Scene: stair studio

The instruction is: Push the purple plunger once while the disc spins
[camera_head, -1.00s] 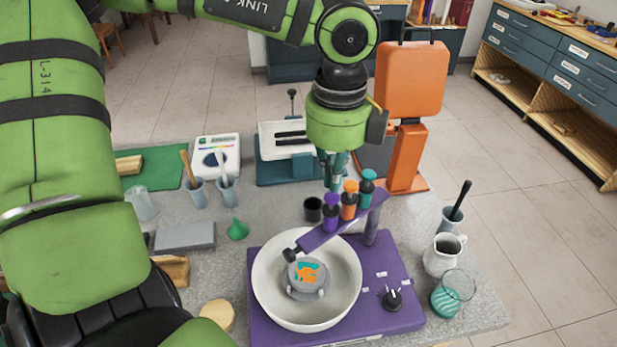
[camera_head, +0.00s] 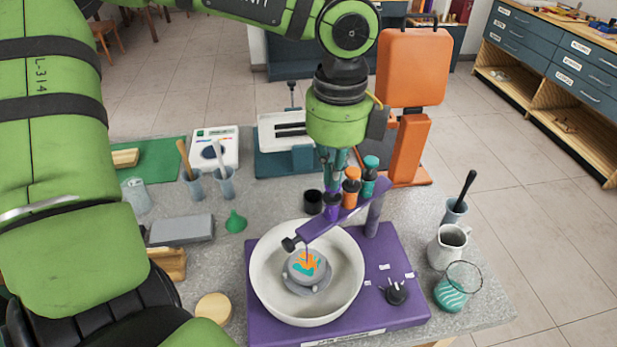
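The purple plunger (camera_head: 332,211) stands on a slanted purple arm over the white bowl (camera_head: 262,288), beside an orange plunger (camera_head: 350,190) and a teal plunger (camera_head: 370,176). My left gripper (camera_head: 333,186) points down at the purple plunger's top, its fingers close together and seemingly touching it; they partly hide the top. The plunger looks pushed down. A thin purple streak hangs below the arm's nozzle (camera_head: 289,243) over the disc (camera_head: 305,268), which carries orange and teal paint. My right gripper is not in view.
The purple base (camera_head: 385,255) has a black knob (camera_head: 396,292). Cups with tools and a green funnel (camera_head: 235,222) stand left. An orange upright device (camera_head: 411,75) stands behind.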

